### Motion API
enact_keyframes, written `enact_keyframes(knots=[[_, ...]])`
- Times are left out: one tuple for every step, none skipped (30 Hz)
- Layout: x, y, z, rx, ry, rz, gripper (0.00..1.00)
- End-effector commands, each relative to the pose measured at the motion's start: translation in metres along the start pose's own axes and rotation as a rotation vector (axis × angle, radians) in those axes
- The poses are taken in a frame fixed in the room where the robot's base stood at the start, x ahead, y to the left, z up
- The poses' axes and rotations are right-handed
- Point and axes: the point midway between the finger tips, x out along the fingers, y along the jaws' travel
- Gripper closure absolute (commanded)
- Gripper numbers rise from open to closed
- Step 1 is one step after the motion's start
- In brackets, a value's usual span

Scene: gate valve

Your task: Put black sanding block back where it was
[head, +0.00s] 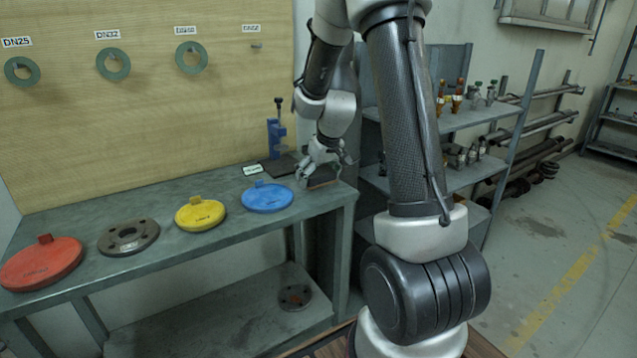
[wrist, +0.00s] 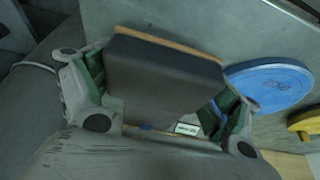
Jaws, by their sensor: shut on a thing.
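The black sanding block (wrist: 160,75) fills the middle of the wrist view, a dark block with a thin tan layer along its far edge. My gripper (wrist: 155,85) has its green-padded fingers on both ends of the block and is shut on it. In the head view, my gripper (head: 322,168) is at the right end of the workbench, with the dark block (head: 323,180) under it. I cannot tell whether the block touches the bench top. A small white label (head: 253,169) lies on the bench left of my gripper; it also shows in the wrist view (wrist: 187,128).
A blue clamp-like tool (head: 276,138) stands behind the label. The blue disc (head: 267,196), yellow disc (head: 200,214), metal flange (head: 128,237) and red disc (head: 42,263) sit along the bench (head: 160,258). A shelf rack (head: 455,120) stands right of the bench.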

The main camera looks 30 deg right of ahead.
Motion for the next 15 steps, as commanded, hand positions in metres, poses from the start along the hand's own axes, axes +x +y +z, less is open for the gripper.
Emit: enact_keyframes(knots=[[0.008, 0.0, 0.004, 0.001, -0.004, -0.001, 0.49], [0.013, 0.0, 0.006, 0.001, -0.004, -0.001, 0.49], [0.017, 0.0, 0.008, 0.001, -0.003, -0.001, 0.49], [0.02, 0.0, 0.009, 0.001, -0.003, -0.001, 0.49], [0.021, 0.0, 0.009, 0.0, -0.002, 0.0, 0.49], [0.022, 0.0, 0.009, 0.0, 0.0, 0.0, 0.49], [0.022, 0.0, 0.009, 0.0, 0.0, 0.0, 0.49], [0.021, 0.0, 0.009, 0.0, 0.0, 0.0, 0.49], [0.021, 0.0, 0.009, 0.0, 0.0, 0.0, 0.49], [0.021, 0.0, 0.009, 0.0, 0.0, 0.0, 0.49], [0.021, 0.0, 0.009, 0.0, 0.0, 0.0, 0.49], [0.022, 0.0, 0.009, 0.0, 0.0, 0.0, 0.49], [0.022, 0.0, 0.009, 0.0, -0.001, 0.0, 0.49], [0.023, 0.0, 0.01, 0.0, -0.001, 0.0, 0.49], [0.024, 0.0, 0.01, 0.0, -0.001, 0.0, 0.49]])
